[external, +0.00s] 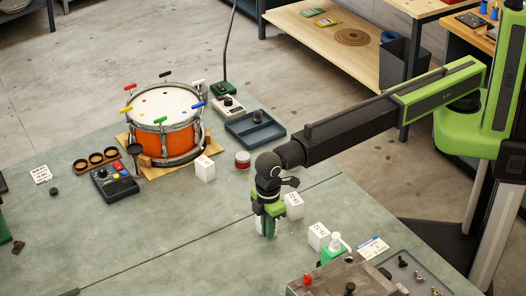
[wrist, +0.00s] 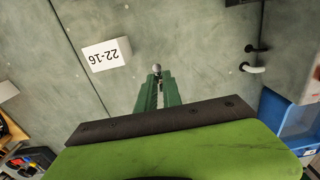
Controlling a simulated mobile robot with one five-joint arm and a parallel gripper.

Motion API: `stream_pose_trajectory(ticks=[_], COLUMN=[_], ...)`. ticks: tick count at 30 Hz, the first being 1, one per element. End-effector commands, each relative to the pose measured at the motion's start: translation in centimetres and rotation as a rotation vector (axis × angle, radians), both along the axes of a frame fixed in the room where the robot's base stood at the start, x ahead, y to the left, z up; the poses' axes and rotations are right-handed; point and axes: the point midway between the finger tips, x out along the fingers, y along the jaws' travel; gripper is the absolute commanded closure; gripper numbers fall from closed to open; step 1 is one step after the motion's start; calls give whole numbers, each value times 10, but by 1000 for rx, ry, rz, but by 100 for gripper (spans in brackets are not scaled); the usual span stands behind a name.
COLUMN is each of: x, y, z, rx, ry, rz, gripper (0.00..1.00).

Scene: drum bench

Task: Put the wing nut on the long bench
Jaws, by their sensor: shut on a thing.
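My gripper (external: 267,230) points down over the green bench top (external: 150,235), near its middle. In the wrist view the green fingers (wrist: 157,88) are closed on a small grey, rounded piece (wrist: 158,68), which shows at their tips. It is probably the wing nut, but it is too small to tell its shape. In the external view the fingers hide it. I cannot tell from the pictures whether this green-topped table is the long bench or the wooden bench (external: 300,30) at the back is.
White numbered blocks (external: 293,205) stand close to my gripper; one shows in the wrist view (wrist: 106,54). An orange drum (external: 166,137) and a blue tray (external: 238,138) stand behind. A grey tray (external: 400,262) with small parts lies at the front right. The front left is mostly clear.

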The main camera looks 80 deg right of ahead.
Motion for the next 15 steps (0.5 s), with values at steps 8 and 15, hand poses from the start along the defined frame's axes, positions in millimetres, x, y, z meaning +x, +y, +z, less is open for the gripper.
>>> stream_pose_trajectory(ticks=[8,15], x=[1,1], y=[0,-1], z=[-34,-69], rx=[0,0], ry=[0,0], rz=[-1,-1], gripper=[100,100])
